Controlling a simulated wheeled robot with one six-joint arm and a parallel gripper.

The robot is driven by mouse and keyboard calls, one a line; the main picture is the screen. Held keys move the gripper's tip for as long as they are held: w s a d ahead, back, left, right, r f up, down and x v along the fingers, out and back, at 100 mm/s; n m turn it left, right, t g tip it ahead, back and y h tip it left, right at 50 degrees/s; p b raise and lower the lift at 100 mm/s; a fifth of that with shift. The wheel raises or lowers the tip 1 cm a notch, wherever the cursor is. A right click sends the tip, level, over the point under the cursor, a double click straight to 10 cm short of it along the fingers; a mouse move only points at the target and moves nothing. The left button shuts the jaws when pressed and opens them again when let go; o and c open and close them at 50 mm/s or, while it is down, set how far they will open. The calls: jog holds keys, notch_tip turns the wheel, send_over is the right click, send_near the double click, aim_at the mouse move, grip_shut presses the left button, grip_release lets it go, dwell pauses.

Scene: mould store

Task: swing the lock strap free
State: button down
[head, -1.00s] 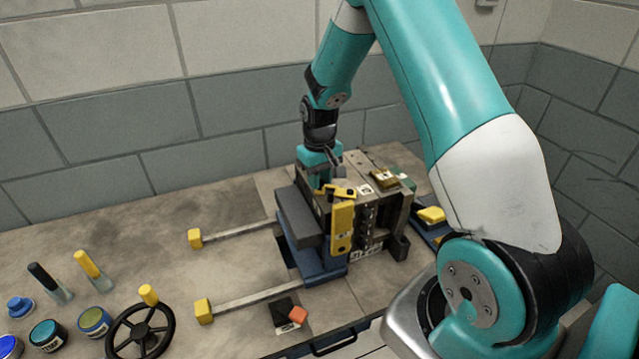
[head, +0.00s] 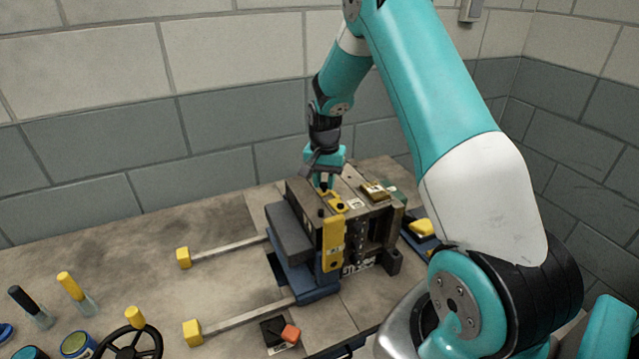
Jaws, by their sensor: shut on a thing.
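The mould (head: 375,220) is a grey-brown block on the bench. A short yellow strap (head: 333,201) lies on its top near the front left edge, with a dark round head at its near end. My gripper (head: 325,186) points down from behind and is shut on the far end of this strap; the fingertips are small and partly hidden. A yellow plate (head: 333,245) hangs upright on the front face just below the strap. I cannot tell whether strap and plate touch.
Two rails with yellow end blocks (head: 193,332) run left from the blue base (head: 318,292). A black handwheel (head: 130,345) and yellow-handled tool (head: 70,287) are at lower left. A black and orange item (head: 280,331) lies in front. The wall stands close behind.

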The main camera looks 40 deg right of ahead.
jog(key=shift+d+m, duration=0.45)
jog(key=shift+m, duration=0.25)
jog(key=c, duration=0.9)
grip_release()
jog(key=shift+s, duration=0.1)
jog(key=shift+r, duration=0.1)
notch_tip(320, 180, up, 17)
jog(key=b, duration=0.2)
jog(key=shift+r+b, duration=0.15)
jog(key=shift+b, duration=0.2)
jog(key=shift+a, duration=0.1)
